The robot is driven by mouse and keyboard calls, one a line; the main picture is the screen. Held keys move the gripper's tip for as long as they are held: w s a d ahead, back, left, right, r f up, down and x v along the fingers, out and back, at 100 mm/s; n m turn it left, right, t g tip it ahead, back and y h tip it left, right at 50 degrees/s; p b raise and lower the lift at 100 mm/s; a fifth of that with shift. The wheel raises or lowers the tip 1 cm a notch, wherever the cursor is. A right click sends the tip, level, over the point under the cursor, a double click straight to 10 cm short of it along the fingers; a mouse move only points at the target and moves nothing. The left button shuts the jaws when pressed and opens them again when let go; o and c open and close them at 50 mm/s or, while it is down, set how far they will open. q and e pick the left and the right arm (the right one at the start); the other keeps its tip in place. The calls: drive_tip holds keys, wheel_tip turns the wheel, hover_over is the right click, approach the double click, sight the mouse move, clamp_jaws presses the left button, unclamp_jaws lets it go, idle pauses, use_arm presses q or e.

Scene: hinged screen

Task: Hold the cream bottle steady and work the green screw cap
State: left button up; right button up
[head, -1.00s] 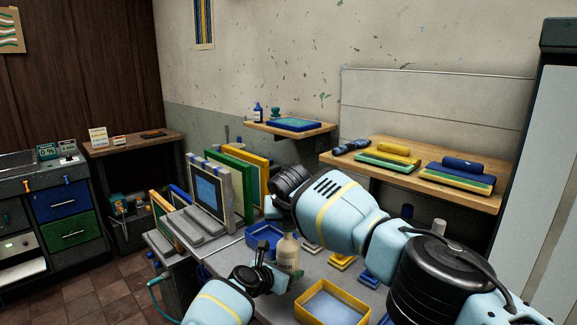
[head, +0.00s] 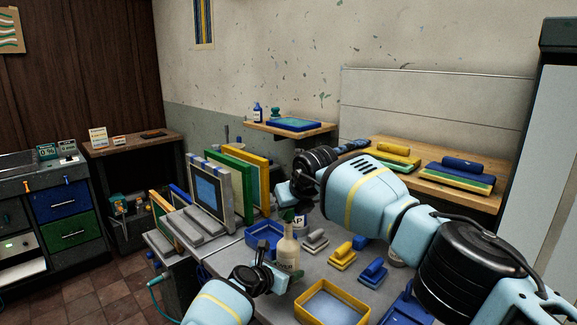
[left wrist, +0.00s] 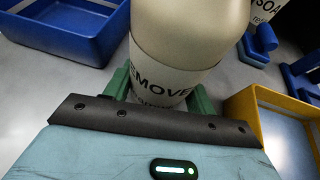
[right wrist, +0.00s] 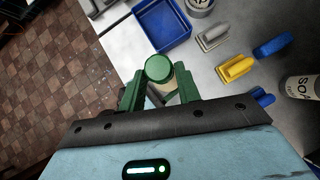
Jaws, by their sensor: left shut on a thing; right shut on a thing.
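The cream bottle (head: 287,253) stands upright on the grey table, with a REMOVER label that shows in the left wrist view (left wrist: 190,40). My left gripper (head: 268,277) is shut on its lower body from the front. The green screw cap (right wrist: 159,68) is between the fingertips of my right gripper (right wrist: 161,76), which is shut on it from above. The cap is at the top of the bottle's neck, but I cannot tell whether it is seated or slightly lifted. My right gripper also shows partly in the head view (head: 298,206).
A blue tray (head: 264,240) lies behind the bottle and a yellow-rimmed tray (head: 333,303) lies in front at right. Grey (head: 316,241), yellow (head: 342,258) and blue (head: 374,270) blocks and a soap container (right wrist: 300,88) stand to the right. Framed screens (head: 208,190) stand at left.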

drive_tip(key=shift+r, duration=1.5)
drive_tip(key=shift+r, duration=2.5)
drive_tip(key=d+r, duration=0.6)
drive_tip(key=shift+w, duration=0.15)
use_arm(q)
drive_tip(key=o, duration=1.4)
drive_tip(key=shift+c, duration=0.2)
drive_tip(key=shift+a, duration=0.25)
